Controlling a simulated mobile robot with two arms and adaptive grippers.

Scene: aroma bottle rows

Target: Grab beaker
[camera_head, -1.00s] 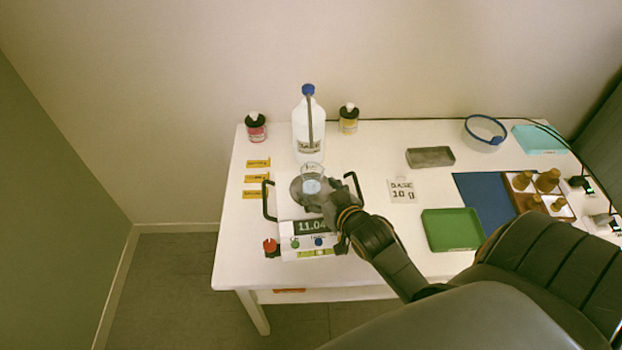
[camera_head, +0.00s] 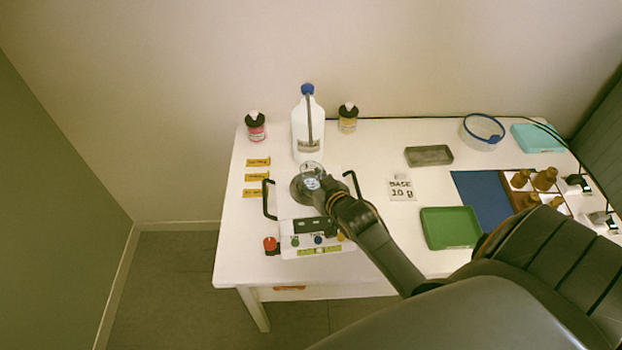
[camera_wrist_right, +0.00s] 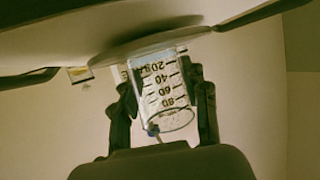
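The clear glass beaker (camera_head: 311,172) is over the round plate of the white scale (camera_head: 296,227), at the left part of the table. In the right wrist view the beaker (camera_wrist_right: 163,88) appears upside down, with its printed scale marks showing. My right gripper (camera_head: 322,188) reaches it from the lower right. In the wrist view the two fingers of this gripper (camera_wrist_right: 163,105) lie against opposite sides of the beaker, shut on it. The beaker's base is close to the plate; I cannot tell whether it touches. My left gripper is not in view.
A white jug with a blue cap (camera_head: 307,128) stands just behind the scale, with a pink-labelled bottle (camera_head: 255,128) and a yellow-labelled bottle (camera_head: 348,119) beside it. Black handles flank the scale. A green tray (camera_head: 450,228) and a grey tray (camera_head: 429,155) lie to the right.

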